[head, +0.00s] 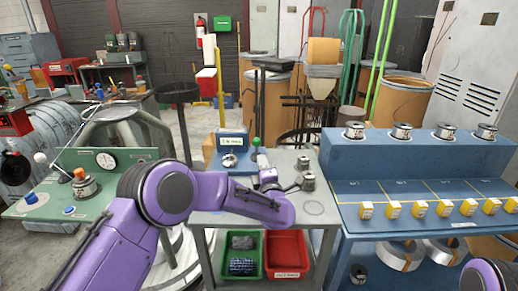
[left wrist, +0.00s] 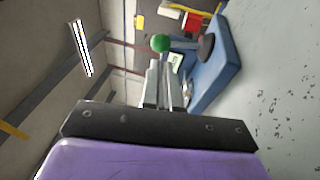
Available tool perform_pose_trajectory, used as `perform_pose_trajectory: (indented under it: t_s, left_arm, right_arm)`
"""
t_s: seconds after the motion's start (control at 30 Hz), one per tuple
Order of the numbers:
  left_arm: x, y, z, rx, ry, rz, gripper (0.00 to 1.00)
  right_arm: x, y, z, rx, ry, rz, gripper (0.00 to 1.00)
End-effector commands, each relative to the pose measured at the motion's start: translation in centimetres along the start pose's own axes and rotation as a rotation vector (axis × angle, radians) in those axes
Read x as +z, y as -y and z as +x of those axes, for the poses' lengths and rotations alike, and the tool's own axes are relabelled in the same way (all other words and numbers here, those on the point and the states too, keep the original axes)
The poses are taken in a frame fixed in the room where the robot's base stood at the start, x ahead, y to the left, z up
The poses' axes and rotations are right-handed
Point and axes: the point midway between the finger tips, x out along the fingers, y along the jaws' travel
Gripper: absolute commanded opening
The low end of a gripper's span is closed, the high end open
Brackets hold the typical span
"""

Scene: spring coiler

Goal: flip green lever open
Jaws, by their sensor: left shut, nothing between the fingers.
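The green lever shows as a round green knob (head: 256,141) beside a blue device (head: 231,139) with a white label, on the grey table. In the left wrist view the green knob (left wrist: 160,43) appears just past my fingertips, with the blue base (left wrist: 218,62) to its right. My left gripper (head: 262,154) is shut and empty, its fingers pointing away toward the knob. In the left wrist view its fingers (left wrist: 163,82) lie close together. My right gripper is out of view.
The grey table (head: 314,208) also holds small metal parts (head: 306,180) right of my gripper. Green (head: 243,275) and red (head: 285,276) bins sit below. A blue bench (head: 420,185) with spools and yellow blocks stands right. A green panel (head: 100,190) with knobs stands left.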

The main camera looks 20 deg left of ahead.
Motion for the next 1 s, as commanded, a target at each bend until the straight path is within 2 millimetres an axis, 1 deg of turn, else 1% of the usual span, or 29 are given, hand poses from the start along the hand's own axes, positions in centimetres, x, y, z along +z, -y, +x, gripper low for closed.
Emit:
perform_pose_trajectory:
  t_s: [0.03,0.1,0.2,0.33,0.47,0.8,0.87,1.0]
  left_arm:
    - [0.0,-0.1,1.1,0.000,-0.003,-0.002,0.00]
    - [-0.1,-0.1,2.5,0.000,-0.003,-0.001,0.00]
    - [-0.1,-0.1,4.2,0.000,-0.002,0.000,0.00]
    - [0.0,-0.1,5.6,0.000,0.000,-0.001,0.00]
    - [0.1,0.0,6.2,0.000,0.001,0.000,0.00]
    - [-0.1,-0.1,6.2,-0.002,0.000,0.000,0.00]
    - [-0.3,-0.2,6.4,-0.007,-0.004,0.002,0.00]
    - [-1.9,-0.8,7.0,-0.042,-0.024,0.012,0.00]
  right_arm:
    - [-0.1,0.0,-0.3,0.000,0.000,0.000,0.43]
    - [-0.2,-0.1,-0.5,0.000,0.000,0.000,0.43]
    - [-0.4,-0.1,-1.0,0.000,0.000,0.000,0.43]
    - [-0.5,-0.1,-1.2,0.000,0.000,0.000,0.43]
    - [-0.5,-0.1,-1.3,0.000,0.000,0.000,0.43]
    - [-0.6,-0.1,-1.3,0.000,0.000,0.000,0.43]
    - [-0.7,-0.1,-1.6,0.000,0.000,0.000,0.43]
    - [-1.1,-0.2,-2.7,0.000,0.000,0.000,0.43]
